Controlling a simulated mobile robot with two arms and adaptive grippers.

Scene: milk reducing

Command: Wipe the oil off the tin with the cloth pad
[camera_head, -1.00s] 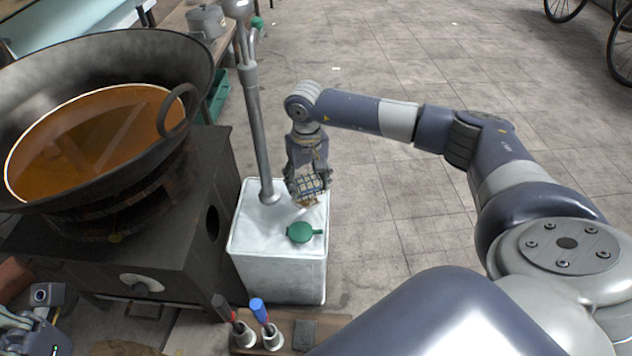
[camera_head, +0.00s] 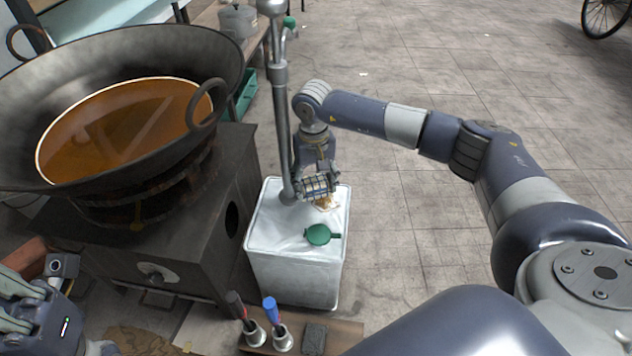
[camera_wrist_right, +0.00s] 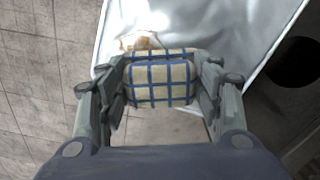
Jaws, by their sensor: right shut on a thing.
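The tin (camera_head: 297,268) is a pale metal box on the floor beside the stove. A brownish oil patch (camera_head: 327,203) lies on its top near the far right edge, and it also shows in the right wrist view (camera_wrist_right: 140,40). My right gripper (camera_head: 318,190) is shut on the cloth pad (camera_wrist_right: 160,84), a cream pad with blue checks. The pad is over the tin's top, right by the patch and partly hiding it; I cannot tell whether it touches. My left gripper (camera_head: 25,300) is partly in view at the lower left; its fingertips are not clear.
A green cap (camera_head: 318,234) sits on the tin's top. A metal pipe (camera_head: 281,120) stands upright at the tin's far left. A wide pan of orange liquid (camera_head: 120,130) rests on the dark stove (camera_head: 190,240). A board with two screwdriver-like tools (camera_head: 262,325) is in front.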

